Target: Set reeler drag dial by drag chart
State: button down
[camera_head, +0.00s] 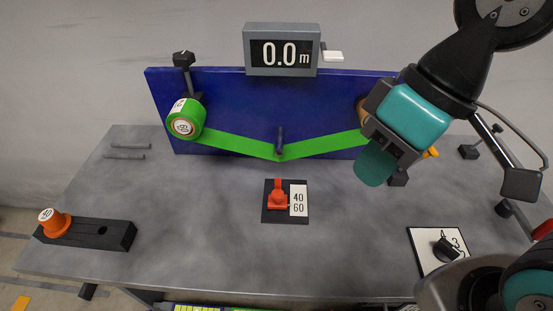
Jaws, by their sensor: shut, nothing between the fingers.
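A black dial knob (447,248) sits on a white plate (423,238) with numbers at the right front of the table; a 4 and a 3 show, and part of the plate is hidden behind my arm. A yellow and green strip (195,308) is cut off at the bottom edge; I cannot tell whether it is the drag chart. My gripper (374,166) is shut and empty, in front of the right part of the blue panel, up and left of the dial and apart from it.
A green tape (225,143) runs from a roll (185,122) under a peg (280,140) before a blue panel (230,95). A display (282,50) reads 0.0 m. A red lever (278,197) stands beside a 40/60 label. An orange cone (54,222) marked 40 stands on a black block (105,235).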

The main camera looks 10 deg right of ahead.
aim_at(444, 250)
jog(key=k, duration=0.5)
jog(key=u, duration=1.9)
jog(key=k, duration=1.1)
jog(key=z, duration=1.8)
